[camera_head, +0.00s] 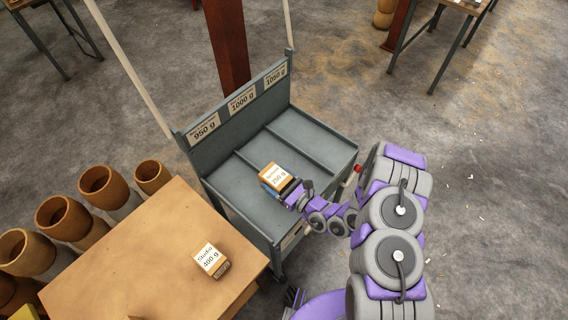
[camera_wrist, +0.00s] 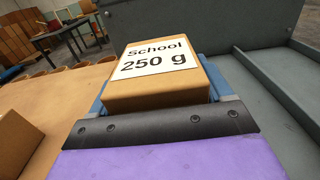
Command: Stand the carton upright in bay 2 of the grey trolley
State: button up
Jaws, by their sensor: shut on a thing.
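A small tan carton with a white label reading "School 250 g" (camera_head: 277,177) is in my gripper (camera_head: 286,187). In the wrist view the carton (camera_wrist: 158,97) sits between the blue fingers with its label facing up. The grey trolley (camera_head: 318,131) has three bays split by low dividers, with back labels reading 950 g, 1000 g and 1050 g. The held carton is over the trolley, around the left divider and the middle bay's front part. I cannot tell its height above the floor of the bay. The gripper hides part of the bay beneath.
A wooden table (camera_head: 130,262) stands left of the trolley and carries another carton labelled "Studio 400 g" (camera_head: 211,260). Several wooden drum shells (camera_head: 64,217) stand behind the table. A dark red post (camera_head: 227,45) rises behind the trolley. The right bay looks empty.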

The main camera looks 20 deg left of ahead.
jog(key=shift+s+a+f, duration=0.35)
jog(key=shift+s+a, duration=0.05)
jog(key=shift+a, duration=0.05)
jog(key=shift+w+a+f, duration=0.1)
jog(key=shift+a+f, duration=0.1)
jog(key=shift+a, duration=0.15)
jog(key=w, duration=0.4)
jog(key=w+a+b, duration=0.1)
jog(key=w, duration=0.4)
jog(key=w+a+f+b, duration=0.1)
jog(key=w, duration=0.3)
jog(key=shift+w+a+f, duration=0.1)
jog(key=shift+w+a, duration=0.1)
jog(key=shift+w, duration=0.15)
jog(key=shift+w+a+f+b, duration=0.15)
jog(key=shift+w+a+b, duration=0.2)
jog(key=shift+w, duration=0.35)
jog(key=shift+w+f, duration=0.15)
jog(key=shift+f, duration=0.15)
jog(key=f, duration=0.2)
jog(key=b, duration=0.1)
jog(key=shift+d+f, duration=0.25)
jog(key=shift+f, duration=0.15)
jog(key=shift+a, duration=0.1)
